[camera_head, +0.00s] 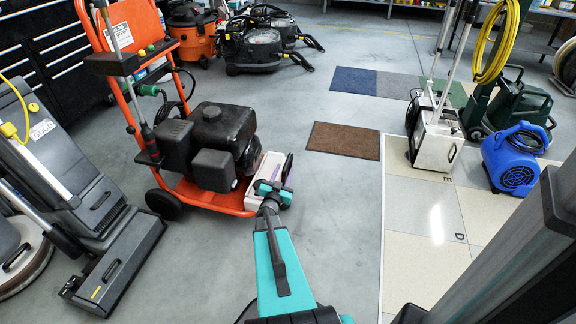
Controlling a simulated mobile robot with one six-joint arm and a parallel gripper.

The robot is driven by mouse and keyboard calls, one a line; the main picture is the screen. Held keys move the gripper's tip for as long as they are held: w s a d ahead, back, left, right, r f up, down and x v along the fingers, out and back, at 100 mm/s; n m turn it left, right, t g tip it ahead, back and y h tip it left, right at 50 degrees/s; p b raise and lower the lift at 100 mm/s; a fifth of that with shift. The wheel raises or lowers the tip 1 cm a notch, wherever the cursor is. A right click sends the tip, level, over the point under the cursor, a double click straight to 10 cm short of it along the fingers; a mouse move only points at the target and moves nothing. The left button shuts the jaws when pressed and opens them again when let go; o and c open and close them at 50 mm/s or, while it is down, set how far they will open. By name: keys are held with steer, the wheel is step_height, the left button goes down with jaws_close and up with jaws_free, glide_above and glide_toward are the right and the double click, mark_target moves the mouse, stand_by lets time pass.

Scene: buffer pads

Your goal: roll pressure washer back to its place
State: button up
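The pressure washer (208,146) stands upright on the grey floor, left of centre. It has an orange frame with a tall handle, a black engine and black wheels. A spray lance is held along its left side.
A grey floor scrubber (70,185) stands close on the washer's left. A brown mat (343,141) lies to its right. A steel extractor (436,139) and a blue blower (513,158) stand farther right. Black vacuums (262,48) are behind. Bare floor lies between washer and mat.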

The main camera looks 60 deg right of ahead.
steer(key=shift+b+x, duration=0.8)
steer(key=shift+x, duration=2.4)
jaws_close()
steer(key=shift+a, duration=0.15)
